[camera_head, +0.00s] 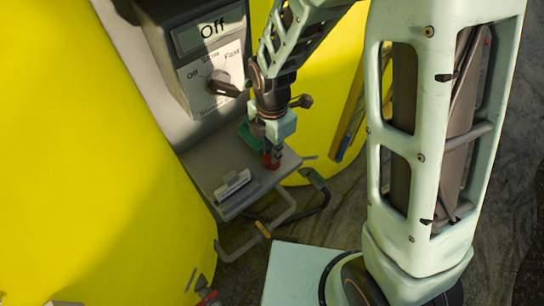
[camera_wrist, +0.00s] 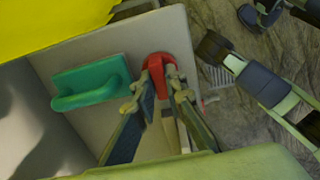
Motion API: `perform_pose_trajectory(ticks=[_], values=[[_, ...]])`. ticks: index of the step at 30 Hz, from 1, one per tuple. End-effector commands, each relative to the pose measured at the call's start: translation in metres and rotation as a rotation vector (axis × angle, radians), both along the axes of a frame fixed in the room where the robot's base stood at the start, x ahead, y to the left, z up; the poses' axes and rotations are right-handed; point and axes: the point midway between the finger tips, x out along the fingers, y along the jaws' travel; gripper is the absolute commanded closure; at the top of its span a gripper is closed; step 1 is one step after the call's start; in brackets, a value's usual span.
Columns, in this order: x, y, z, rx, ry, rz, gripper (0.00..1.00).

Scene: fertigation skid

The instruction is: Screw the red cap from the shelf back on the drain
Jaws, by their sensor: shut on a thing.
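The red cap (camera_wrist: 157,61) is between the fingertips of my gripper (camera_wrist: 160,90) in the wrist view, and the fingers are shut on it. In the head view the red cap (camera_head: 271,161) shows below my gripper (camera_head: 272,150), at the right part of the grey shelf (camera_head: 215,170). I cannot tell whether the cap still touches the shelf. I cannot make out for sure which pipe end is the drain.
A green handled tool (camera_wrist: 92,82) lies on the shelf close to my gripper. A control box with a knob (camera_head: 215,85) is above, and a yellow tank (camera_head: 90,150) stands at left.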

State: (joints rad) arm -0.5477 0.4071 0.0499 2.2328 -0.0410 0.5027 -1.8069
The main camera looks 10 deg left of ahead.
Motion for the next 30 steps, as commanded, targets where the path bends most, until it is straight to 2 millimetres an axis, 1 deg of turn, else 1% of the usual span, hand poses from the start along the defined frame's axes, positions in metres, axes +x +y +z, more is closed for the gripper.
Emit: perform_pose_trajectory(ticks=[5, 8, 24, 30], values=[[0.000, 0.000, 0.001, 0.000, 0.000, 0.000, 1.00], [0.000, 0.000, 0.006, 0.001, -0.001, 0.000, 1.00], [0.000, 0.000, 0.049, 0.001, -0.001, 0.000, 1.00], [0.000, 0.000, 0.050, 0.000, 0.000, -0.001, 1.00]])
